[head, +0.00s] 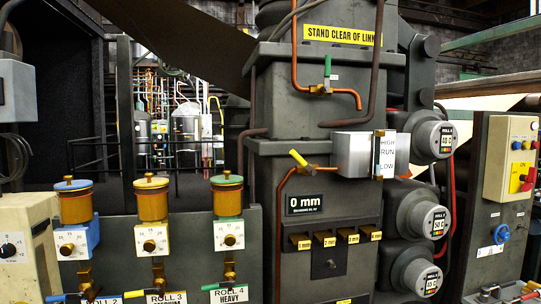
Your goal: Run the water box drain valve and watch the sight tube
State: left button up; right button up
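A silver water box (353,154) is mounted on the front of the dark green machine, right of centre. A narrow upright sight tube (377,156) runs along its right side, beside a white plate (395,155) marked HIGH, RUN and LOW. The level in the tube is too small to read. Left of the box, a valve with a yellow handle (298,157) sits on a copper pipe; its handle is tilted. Above, another valve has an upright green handle (327,68). Which valve is the drain is not labelled. Neither of my grippers shows.
Several brass blocks with mm tags (325,240) stick out below the 0 mm plate (304,204). Brass-coloured pots (152,203) with dial boxes stand at left. Round roll gauges (436,140) protrude at right, near a control box (510,158).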

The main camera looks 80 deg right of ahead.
aim_at(296, 156)
jog(key=z, duration=0.9)
jog(key=i, duration=1.05)
jog(key=z, duration=1.35)
jog(key=i, duration=0.15)
jog(key=z, duration=0.1)
